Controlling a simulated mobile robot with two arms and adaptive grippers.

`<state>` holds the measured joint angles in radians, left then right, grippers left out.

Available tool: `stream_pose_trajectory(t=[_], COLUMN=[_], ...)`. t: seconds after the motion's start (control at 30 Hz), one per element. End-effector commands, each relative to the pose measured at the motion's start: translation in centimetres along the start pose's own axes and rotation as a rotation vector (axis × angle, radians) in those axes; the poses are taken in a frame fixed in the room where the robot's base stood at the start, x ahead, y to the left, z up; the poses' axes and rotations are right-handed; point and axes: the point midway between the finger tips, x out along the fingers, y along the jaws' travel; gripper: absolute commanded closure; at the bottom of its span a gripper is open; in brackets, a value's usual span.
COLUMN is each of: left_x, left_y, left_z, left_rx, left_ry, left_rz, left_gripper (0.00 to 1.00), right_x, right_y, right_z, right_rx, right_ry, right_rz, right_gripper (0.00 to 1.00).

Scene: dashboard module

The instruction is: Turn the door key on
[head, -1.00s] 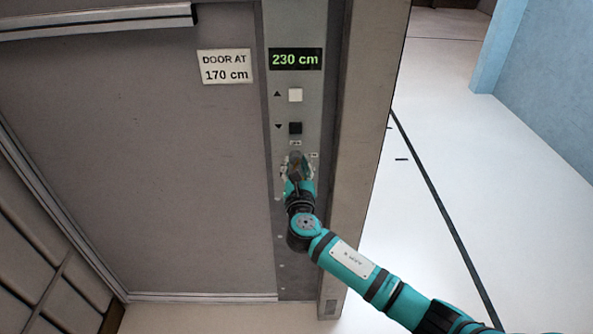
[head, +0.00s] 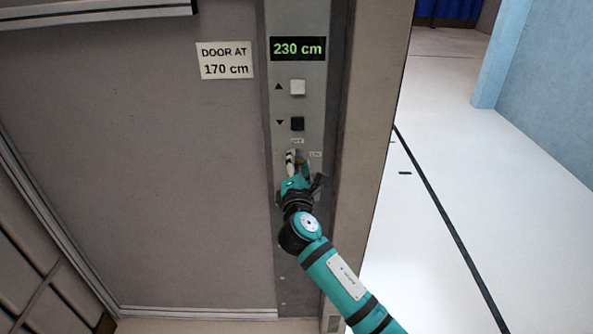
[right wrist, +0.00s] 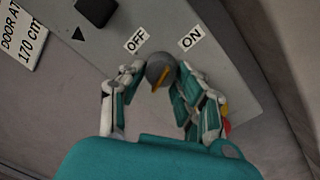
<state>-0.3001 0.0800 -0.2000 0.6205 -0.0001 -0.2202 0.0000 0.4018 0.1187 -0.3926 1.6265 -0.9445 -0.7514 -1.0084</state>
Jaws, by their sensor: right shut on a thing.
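The door key is a round grey knob (right wrist: 161,67) with an orange bar, on the grey control panel (right wrist: 215,75) in the right wrist view. The bar is tilted, its upper end leaning right, towards the ON label (right wrist: 191,39). The OFF label (right wrist: 136,40) is up and left of the knob. My right gripper (right wrist: 159,73) is shut on the key, one finger on each side. In the head view my right gripper (head: 298,164) is at the panel below the OFF label and mostly hides the key. My left gripper is not in view.
Above the key are a black down button (head: 297,124), a white up button (head: 298,88) and a display (head: 298,49) reading 230 cm. A sign (head: 225,60) reads DOOR AT 170 cm. A post (head: 371,130) borders the panel, with open pale floor (head: 470,200) to its right.

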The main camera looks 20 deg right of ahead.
Motion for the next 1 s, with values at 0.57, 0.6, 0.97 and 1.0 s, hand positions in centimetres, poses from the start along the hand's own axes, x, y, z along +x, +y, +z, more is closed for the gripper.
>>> stream_pose_trajectory(t=[0.57, 0.6, 0.97, 1.0], left_x=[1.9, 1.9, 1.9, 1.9], left_y=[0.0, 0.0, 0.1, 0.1], left_z=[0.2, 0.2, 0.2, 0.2], left_rx=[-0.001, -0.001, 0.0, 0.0], left_ry=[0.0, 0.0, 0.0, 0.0], left_rz=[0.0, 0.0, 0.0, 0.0], left_gripper=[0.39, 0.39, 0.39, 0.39], right_x=[0.0, 0.0, 0.0, 0.0], right_y=[0.0, 0.0, 0.0, 0.0], right_z=[-0.1, -0.1, -0.1, 0.0], right_rx=[0.244, 0.249, 0.254, 0.254], right_ry=[-0.012, -0.012, -0.012, -0.012], right_rz=[-0.006, -0.006, -0.007, -0.006], right_gripper=[1.0, 1.0, 1.0, 1.0])
